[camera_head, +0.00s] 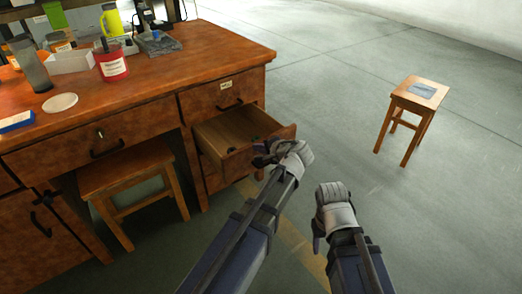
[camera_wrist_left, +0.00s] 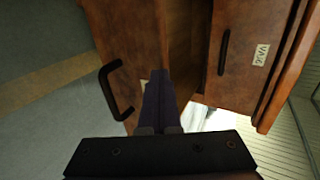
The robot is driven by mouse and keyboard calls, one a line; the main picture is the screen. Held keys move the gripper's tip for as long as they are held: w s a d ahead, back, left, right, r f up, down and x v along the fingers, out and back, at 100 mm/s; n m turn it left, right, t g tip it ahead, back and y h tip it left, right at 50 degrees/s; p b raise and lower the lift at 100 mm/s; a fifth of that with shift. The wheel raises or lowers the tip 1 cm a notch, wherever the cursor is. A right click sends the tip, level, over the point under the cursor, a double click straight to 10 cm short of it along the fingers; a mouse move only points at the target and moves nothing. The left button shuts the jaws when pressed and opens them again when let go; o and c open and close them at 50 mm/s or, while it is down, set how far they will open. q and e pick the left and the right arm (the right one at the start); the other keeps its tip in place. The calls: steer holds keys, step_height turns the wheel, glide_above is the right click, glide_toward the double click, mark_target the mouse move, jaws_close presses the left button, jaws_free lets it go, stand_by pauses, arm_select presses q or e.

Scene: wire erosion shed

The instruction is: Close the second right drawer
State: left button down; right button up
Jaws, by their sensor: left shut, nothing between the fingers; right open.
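The second right drawer (camera_head: 222,163) of the wooden desk is pulled out, below a closed top drawer (camera_head: 222,97). Its front and black handle (camera_wrist_left: 116,90) also show in the left wrist view. My right gripper (camera_head: 318,238) is open and empty, over the floor to the right of my left arm.
A wooden stool (camera_head: 128,175) stands under the desk, left of the drawers. Another stool (camera_head: 421,90) stands apart on the right. The desktop (camera_head: 190,62) holds a red cup (camera_head: 112,66), bottles and boxes.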

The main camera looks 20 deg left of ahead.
arm_select(q)
steer(key=w+a, duration=1.3)
steer(key=a, duration=0.4)
steer(key=shift+w+a, duration=0.2)
steer(key=shift+w, duration=0.15)
steer(key=shift+r, duration=0.1)
steer(key=d+f+p+v, duration=0.1)
steer(key=p+v, duration=0.4)
steer(key=v, duration=0.8)
steer(key=shift+s+d+f, duration=0.2)
steer(key=shift+s+f, duration=0.1)
steer(key=shift+s, duration=0.25)
arm_select(e)
steer(key=r, duration=0.1)
steer(key=d+r, duration=0.1)
steer(key=r, duration=0.1)
steer(key=d+r, duration=0.1)
steer(key=r, duration=0.1)
